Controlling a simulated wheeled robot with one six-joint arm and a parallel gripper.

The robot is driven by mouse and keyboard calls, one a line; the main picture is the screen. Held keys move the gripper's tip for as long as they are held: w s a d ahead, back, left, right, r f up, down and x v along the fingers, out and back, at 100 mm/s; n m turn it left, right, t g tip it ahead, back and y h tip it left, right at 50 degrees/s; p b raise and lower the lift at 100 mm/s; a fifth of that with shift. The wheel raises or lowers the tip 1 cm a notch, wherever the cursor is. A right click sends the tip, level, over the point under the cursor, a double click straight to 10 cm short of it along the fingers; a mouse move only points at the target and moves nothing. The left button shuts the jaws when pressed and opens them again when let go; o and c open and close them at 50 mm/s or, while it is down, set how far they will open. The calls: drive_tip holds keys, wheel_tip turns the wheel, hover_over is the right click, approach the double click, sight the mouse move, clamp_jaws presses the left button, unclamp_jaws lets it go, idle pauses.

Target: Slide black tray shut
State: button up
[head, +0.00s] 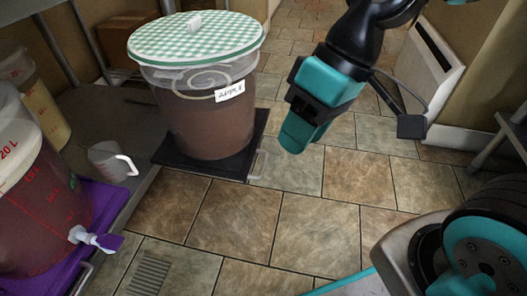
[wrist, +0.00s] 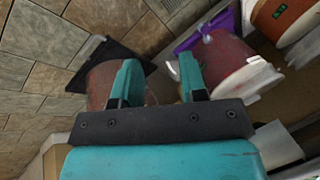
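The black tray (head: 240,165) sticks out past the edge of the grey shelf, over the tiled floor. A pale handle (head: 258,164) is on its right side. A bucket of brown liquid (head: 210,115) labelled APPLE, with a green checked cloth on top, stands on it. My gripper (head: 297,138) is in the air to the right of the bucket, apart from tray and handle. In the wrist view my gripper (wrist: 160,68) is open with nothing held between its fingers. The black tray (wrist: 122,54) shows there beyond the left finger, with its bucket partly hidden by that finger.
A purple tray (head: 97,205) with a red bucket (head: 35,205) and its tap stands at the left. A white wall heater (head: 428,70) stands at the right. The tiled floor (head: 290,215) is clear.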

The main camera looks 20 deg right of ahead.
drive_tip(key=w+d+f+m+y, duration=0.2)
drive_tip(key=w+d+f+y, duration=0.15)
drive_tip(key=w+f, duration=0.45)
drive_tip(key=w+d+f+m+y, duration=0.2)
drive_tip(key=w+d+f+m, duration=0.15)
drive_tip(key=w+f, duration=0.45)
drive_tip(key=w+d+f+m+t+y+p, duration=0.1)
drive_tip(key=w+d+f+m+t+y, duration=0.3)
drive_tip(key=d+f, duration=0.35)
drive_tip(key=m+t, duration=0.3)
drive_tip(key=t, duration=0.1)
approach(265, 159)
drive_tip(key=shift+h, duration=0.35)
drive_tip(key=b+x, duration=0.7)
drive_tip(key=x, duration=0.3)
drive_tip(key=shift+a+f+b, duration=0.1)
drive_tip(key=shift+b, duration=0.2)
clamp_jaws()
